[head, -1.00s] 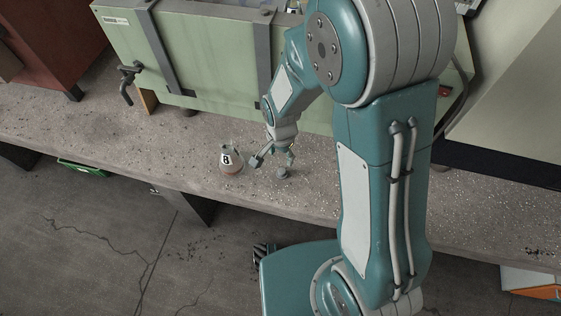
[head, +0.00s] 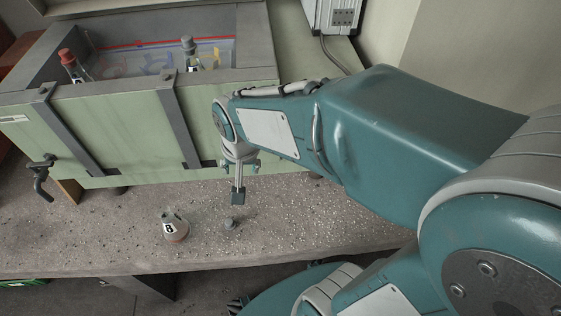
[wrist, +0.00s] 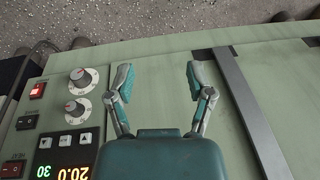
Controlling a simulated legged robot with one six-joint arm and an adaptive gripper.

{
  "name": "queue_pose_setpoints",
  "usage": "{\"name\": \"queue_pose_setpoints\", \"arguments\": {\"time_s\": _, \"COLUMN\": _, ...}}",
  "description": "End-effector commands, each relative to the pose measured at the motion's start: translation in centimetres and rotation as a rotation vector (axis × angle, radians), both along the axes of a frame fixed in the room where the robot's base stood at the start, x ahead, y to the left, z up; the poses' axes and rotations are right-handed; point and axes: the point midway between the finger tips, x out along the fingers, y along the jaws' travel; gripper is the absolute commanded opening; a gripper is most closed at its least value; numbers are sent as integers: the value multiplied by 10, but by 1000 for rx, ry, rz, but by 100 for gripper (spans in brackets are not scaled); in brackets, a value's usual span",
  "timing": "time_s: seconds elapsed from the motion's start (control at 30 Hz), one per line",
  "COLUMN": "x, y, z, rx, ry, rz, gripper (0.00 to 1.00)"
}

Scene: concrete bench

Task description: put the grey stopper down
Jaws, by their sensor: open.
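The grey stopper (head: 230,224) sits on the speckled concrete bench (head: 330,215), right of a small conical flask marked 8 (head: 175,228). My gripper (head: 238,198) is just above and behind the stopper in the head view, seen side-on, apparently apart from it. In the wrist view my gripper (wrist: 160,80) is open, with nothing between its fingers. The stopper does not show in the wrist view.
A green bath (head: 130,135) stands behind the bench's free strip. It holds a red-capped bottle (head: 72,66) and a grey-capped bottle (head: 191,55). Its knobs (wrist: 83,78) and display show in the wrist view. A black crank (head: 42,178) juts out at left.

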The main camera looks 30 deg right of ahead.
Motion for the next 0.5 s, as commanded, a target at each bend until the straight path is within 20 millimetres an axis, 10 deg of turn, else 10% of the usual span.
{"name": "queue_pose_setpoints", "arguments": {"time_s": 0.5, "x": -87, "y": -48, "z": 91, "rx": -155, "ry": -248, "rz": 322, "gripper": 68}}
